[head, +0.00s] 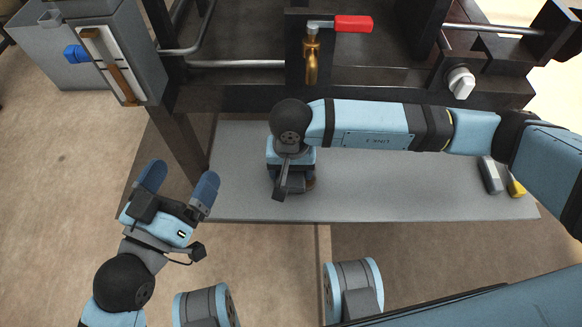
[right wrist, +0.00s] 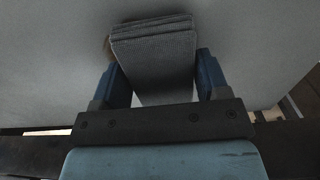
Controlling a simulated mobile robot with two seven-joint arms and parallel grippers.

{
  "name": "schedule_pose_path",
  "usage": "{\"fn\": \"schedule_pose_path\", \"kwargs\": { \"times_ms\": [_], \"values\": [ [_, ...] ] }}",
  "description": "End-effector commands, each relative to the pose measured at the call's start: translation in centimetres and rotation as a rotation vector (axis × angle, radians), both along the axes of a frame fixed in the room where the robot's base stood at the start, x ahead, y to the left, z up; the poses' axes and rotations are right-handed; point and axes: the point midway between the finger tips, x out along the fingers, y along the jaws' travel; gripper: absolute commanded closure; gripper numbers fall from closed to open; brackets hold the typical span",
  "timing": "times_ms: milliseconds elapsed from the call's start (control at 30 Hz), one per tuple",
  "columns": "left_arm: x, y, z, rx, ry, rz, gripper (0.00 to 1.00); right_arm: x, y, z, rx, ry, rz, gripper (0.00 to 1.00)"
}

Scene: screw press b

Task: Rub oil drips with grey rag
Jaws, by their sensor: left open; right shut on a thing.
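The grey rag (right wrist: 153,60) is a folded, ribbed cloth between the blue fingers of my right gripper (right wrist: 158,80) in the right wrist view. The rag is at or just over the pale grey plate (head: 400,190); I cannot tell whether it touches. In the head view my right gripper (head: 292,180) points down over the left part of the plate, and its wrist hides the rag. A small brown oil patch (right wrist: 107,46) shows at the rag's left edge; the rag may cover more. My left gripper (head: 178,181) is open and empty, left of the plate.
The dark press frame (head: 240,100) stands behind the plate, with a brass tap (head: 311,55) with a red handle. A grey object (head: 490,175) and a yellow one (head: 516,187) lie at the plate's right end. A grey cabinet (head: 85,45) stands at the upper left.

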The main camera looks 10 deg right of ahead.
Motion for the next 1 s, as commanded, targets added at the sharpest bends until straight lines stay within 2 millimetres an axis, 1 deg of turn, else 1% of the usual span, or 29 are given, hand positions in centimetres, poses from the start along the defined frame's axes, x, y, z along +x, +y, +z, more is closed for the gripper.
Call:
{"fn": "schedule_pose_path", "kwargs": {
  "times_ms": [333, 767, 1000],
  "values": [
    [0.0, 0.1, -0.3, 0.005, 0.003, 0.0, 0.0, 0.0, 0.0, -0.1, 0.0, 0.0, 0.0, 0.58],
    [0.0, 0.0, -1.2, 0.002, 0.001, 0.0, 0.0, 0.0, 0.0, -1.2, 0.0, 0.0, 0.0, 0.58],
    [0.0, 0.0, -1.1, 0.001, 0.0, 0.0, 0.0, 0.0, -0.2, -1.2, 0.0, 0.0, 0.0, 0.58]
  ]
}}
